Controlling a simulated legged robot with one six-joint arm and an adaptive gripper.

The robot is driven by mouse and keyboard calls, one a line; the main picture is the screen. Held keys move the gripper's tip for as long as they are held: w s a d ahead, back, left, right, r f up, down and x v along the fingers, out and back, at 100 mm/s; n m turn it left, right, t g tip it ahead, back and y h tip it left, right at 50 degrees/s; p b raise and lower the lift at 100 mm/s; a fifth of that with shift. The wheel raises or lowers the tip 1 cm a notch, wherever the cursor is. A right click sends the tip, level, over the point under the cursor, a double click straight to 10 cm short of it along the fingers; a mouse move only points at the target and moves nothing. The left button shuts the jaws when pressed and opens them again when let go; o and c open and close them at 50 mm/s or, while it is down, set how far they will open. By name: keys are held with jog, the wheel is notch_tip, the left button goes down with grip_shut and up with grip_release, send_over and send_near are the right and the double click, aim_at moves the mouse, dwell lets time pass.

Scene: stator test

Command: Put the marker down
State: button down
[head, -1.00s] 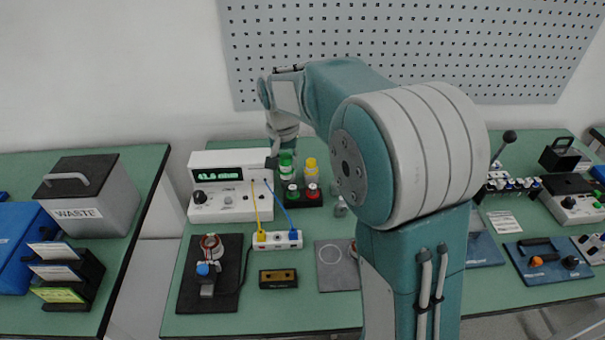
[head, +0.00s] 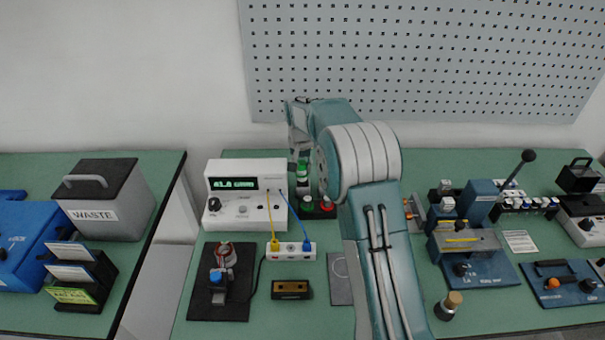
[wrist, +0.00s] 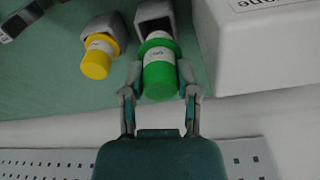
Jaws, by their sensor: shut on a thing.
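In the wrist view my gripper (wrist: 160,82) is shut on a green-capped marker (wrist: 158,68), one finger on each side. The marker has a white label band and lines up with a grey square holder (wrist: 155,14); I cannot tell whether it sits in it. A yellow-capped marker (wrist: 97,60) is beside it at another grey holder. In the head view the green marker (head: 303,170) stands upright beside the tester. My arm hides my gripper and the yellow marker there.
A white tester (head: 243,165) with a lit display stands close left of the marker. Yellow and blue leads run to a white terminal block (head: 291,251). A waste bin (head: 105,198) is far left. A pegboard (head: 430,60) hangs behind. A blue fixture (head: 475,268) stands right of my arm.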

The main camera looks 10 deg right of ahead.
aim_at(302, 174)
notch_tip(302, 174, down, 3)
jog(key=shift+a+r, duration=0.1)
jog(key=shift+a, duration=0.05)
jog(key=shift+f, duration=0.25)
jog(key=shift+d+r, duration=0.1)
jog(key=shift+d, duration=0.25)
jog(key=shift+c, duration=1.8)
grip_release()
jog(key=shift+a, duration=0.1)
jog(key=shift+a, duration=0.1)
